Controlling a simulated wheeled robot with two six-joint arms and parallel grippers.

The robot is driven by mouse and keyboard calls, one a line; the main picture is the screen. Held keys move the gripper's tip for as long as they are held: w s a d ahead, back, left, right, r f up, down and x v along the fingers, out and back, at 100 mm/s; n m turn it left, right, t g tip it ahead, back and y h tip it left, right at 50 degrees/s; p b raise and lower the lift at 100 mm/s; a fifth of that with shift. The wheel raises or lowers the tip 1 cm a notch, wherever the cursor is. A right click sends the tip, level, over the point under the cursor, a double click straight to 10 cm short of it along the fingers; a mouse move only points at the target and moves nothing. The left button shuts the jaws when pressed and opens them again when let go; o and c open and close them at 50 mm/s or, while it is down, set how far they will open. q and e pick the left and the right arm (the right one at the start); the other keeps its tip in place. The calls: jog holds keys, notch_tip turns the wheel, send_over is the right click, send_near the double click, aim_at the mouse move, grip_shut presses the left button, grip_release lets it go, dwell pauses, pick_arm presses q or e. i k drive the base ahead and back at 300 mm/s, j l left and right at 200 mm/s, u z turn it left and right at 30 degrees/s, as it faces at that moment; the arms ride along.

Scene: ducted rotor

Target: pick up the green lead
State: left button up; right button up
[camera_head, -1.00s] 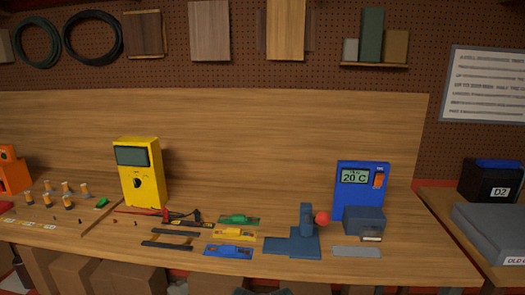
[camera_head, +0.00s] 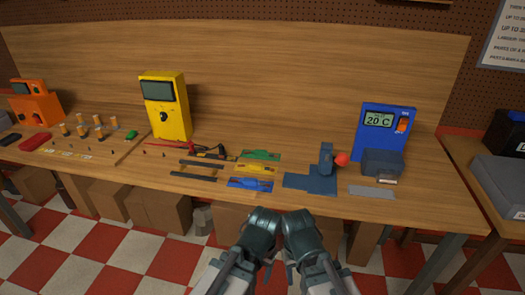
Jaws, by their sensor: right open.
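A green piece (camera_head: 260,155) lies flat at the back of a stack of coloured pieces on the bench, behind a yellow one (camera_head: 254,169) and a blue one (camera_head: 250,183). A smaller green object (camera_head: 131,134) lies left of the yellow meter. I cannot tell which of the two greens is the lead. My left gripper (camera_head: 259,230) and right gripper (camera_head: 298,228) are side by side at the bottom centre, in front of the bench and apart from everything on it. The right is open and empty. The left's fingers cannot be made out.
A yellow meter (camera_head: 166,108) with red and black probes stands behind. Dark rails (camera_head: 194,177) lie left of the coloured pieces. A blue-grey stand with a red ball (camera_head: 341,159) and a blue temperature unit (camera_head: 384,130) stand right. Boxes (camera_head: 160,210) sit below the bench.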

aim_at(260, 153)
jog(key=z, duration=0.4)
jog(key=j+z, duration=0.7)
jog(key=j, duration=0.15)
jog(key=k+j+z, duration=0.1)
jog(key=j, duration=1)
jog(key=k+j+z, duration=0.15)
jog(key=j, duration=0.4)
